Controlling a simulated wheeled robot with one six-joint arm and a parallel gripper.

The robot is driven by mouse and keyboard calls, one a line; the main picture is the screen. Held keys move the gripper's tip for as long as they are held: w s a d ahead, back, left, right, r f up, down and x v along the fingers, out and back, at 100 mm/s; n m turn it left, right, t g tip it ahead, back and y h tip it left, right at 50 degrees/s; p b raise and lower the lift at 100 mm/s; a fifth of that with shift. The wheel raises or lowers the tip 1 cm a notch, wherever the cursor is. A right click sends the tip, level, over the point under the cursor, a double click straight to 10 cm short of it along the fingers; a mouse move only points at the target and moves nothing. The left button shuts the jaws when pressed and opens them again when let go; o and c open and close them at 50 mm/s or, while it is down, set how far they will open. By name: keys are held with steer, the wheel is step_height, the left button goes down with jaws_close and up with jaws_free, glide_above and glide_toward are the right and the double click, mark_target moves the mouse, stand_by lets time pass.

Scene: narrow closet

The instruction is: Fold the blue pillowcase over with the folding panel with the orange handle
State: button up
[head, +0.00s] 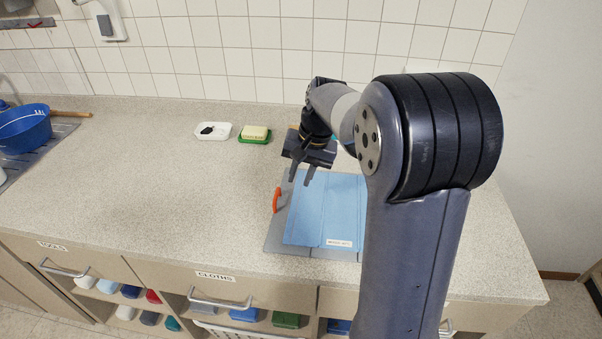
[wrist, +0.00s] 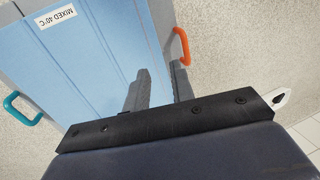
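The blue pillowcase (head: 308,222) lies flat on a grey folding board (head: 274,242) on the counter, partly hidden by my arm. It also fills the upper left of the wrist view (wrist: 85,70) and bears a white "MIXED 40°C" label. The orange handle (head: 277,200) is at the board's left edge and shows in the wrist view (wrist: 181,46) just beyond the fingertips. The panel with this handle lies flat, partly covered by the cloth. My gripper (head: 301,180) is above the board near the handle, its fingers apart with nothing between them (wrist: 160,80).
A teal handle (wrist: 20,108) is on another side of the board. A blue basin (head: 24,128) is far left. The counter's middle left is clear. A tiled wall rises behind.

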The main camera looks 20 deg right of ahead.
jaws_close()
stand_by(1.1)
steer(key=shift+o, duration=1.1)
jaws_free()
steer(key=shift+r, duration=0.15)
steer(key=w+v, duration=0.1)
steer(key=v, duration=0.9)
steer(key=shift+s+r, duration=0.3)
steer(key=shift+s, duration=0.2)
steer(key=shift+d, duration=0.1)
